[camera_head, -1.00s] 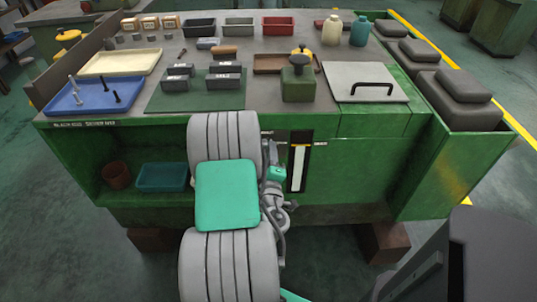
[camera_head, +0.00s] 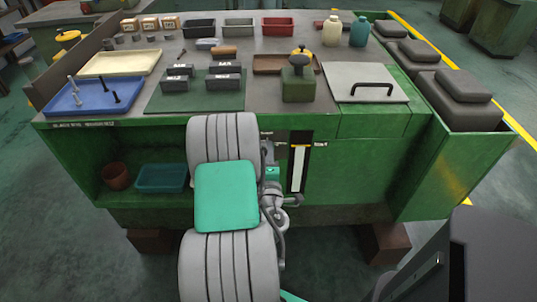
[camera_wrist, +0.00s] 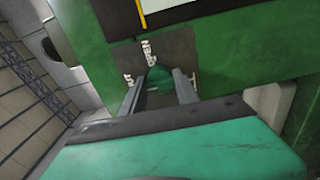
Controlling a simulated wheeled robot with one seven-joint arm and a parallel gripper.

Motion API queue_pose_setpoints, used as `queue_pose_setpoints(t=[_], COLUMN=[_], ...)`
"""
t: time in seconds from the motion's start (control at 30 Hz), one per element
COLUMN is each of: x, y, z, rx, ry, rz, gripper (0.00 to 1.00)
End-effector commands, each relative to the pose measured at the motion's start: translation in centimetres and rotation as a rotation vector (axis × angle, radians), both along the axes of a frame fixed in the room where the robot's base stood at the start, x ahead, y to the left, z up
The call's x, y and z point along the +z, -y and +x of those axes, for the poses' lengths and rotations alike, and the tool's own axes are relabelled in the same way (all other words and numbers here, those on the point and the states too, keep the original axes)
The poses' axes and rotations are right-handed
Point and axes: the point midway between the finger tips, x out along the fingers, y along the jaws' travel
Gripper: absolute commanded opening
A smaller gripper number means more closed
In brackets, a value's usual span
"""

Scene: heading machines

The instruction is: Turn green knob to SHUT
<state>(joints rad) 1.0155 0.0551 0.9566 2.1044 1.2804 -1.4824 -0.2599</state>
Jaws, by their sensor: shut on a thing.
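The green knob (camera_wrist: 158,75) shows in the wrist view, on a dark plate (camera_wrist: 180,57) on the green front of the bench. In the head view my own arm hides the knob and the fingertips, in front of the bench's front panel.
A gauge strip (camera_head: 298,170) stands on the front panel, right of my wrist. An open shelf at the left holds a teal bin (camera_head: 162,178) and a brown pot (camera_head: 117,176). The bench top (camera_head: 215,120) carries trays, blocks and bottles. Floor at the lower left is free.

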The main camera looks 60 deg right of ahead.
Motion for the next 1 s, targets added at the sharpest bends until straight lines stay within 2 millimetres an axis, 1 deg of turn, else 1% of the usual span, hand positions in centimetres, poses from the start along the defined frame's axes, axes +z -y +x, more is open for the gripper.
queue_pose_setpoints(t=[0.13, 0.17, 0.4, 0.67, 0.77, 0.87, 1.0], x=[0.0, 0.0, 0.0, 0.0, -0.1, -0.1, -0.1], y=[0.0, 0.0, 0.0, 0.0, -0.5, -1.4, -3.4], z=[0.1, 0.1, 0.0, 0.0, -0.2, -0.7, -1.7], rx=[0.002, 0.002, 0.001, 0.000, 0.000, 0.001, 0.001], ry=[0.001, 0.001, 0.002, 0.002, 0.002, 0.004, 0.003], rz=[0.000, 0.000, 0.001, 0.001, 0.001, 0.000, -0.002], gripper=[0.00, 0.38, 0.57, 0.58, 0.58, 0.58, 0.58])
